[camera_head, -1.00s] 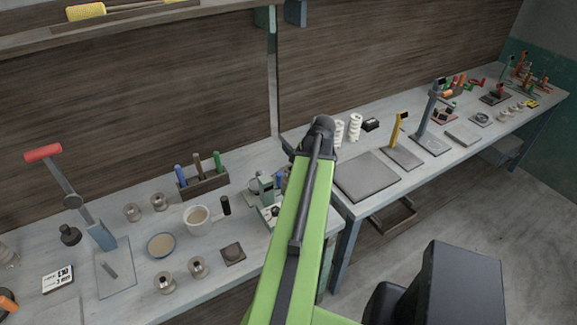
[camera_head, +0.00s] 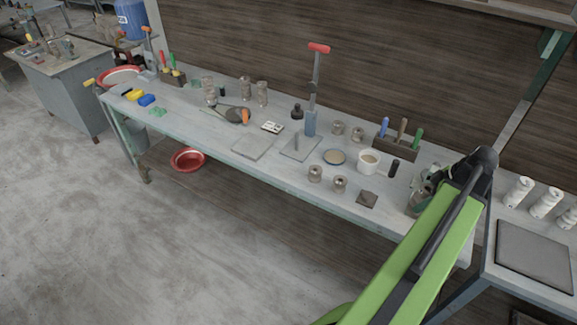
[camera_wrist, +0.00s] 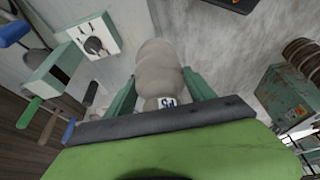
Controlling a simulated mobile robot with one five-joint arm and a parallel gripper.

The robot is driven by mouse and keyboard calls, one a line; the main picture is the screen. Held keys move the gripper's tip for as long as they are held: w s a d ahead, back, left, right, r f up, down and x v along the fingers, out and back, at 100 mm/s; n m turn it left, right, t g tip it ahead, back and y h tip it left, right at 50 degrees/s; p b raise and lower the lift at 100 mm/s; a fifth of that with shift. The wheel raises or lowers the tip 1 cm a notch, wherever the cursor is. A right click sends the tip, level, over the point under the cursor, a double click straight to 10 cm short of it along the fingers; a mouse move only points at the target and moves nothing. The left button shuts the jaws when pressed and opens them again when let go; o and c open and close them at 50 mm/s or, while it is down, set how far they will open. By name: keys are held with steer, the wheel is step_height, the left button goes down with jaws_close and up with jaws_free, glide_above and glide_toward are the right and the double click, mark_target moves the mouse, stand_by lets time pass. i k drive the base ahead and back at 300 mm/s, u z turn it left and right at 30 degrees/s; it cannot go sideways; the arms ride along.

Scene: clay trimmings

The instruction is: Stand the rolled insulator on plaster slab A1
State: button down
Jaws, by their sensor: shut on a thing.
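My gripper (camera_wrist: 160,95) is shut on a grey-beige rolled insulator (camera_wrist: 158,72), its green fingers on both sides of it in the wrist view. The insulator has rounded bulges and a small white and blue tag near my gripper's base. In the head view my green arm reaches from the bottom to the right end of the bench and mostly hides the gripper. A pale grey slab (camera_head: 254,146) lies flat and bare near the bench's front edge. A larger grey slab (camera_head: 534,256) lies on the right bench. I cannot read A1 on either slab.
A red-handled lever press (camera_head: 311,121) stands mid-bench. Right of it are several small grey spools (camera_head: 315,173), a cup (camera_head: 368,162), a dish (camera_head: 335,157) and a tool rack (camera_head: 408,148). White insulators (camera_head: 545,202) stand on the right bench. Floor is free at the front left.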

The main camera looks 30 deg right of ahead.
mark_target(251, 144)
steer(key=z, duration=0.25)
steer(key=i, duration=0.9)
steer(key=u, duration=0.6)
steer(key=i, duration=0.7)
steer(key=u, duration=0.6)
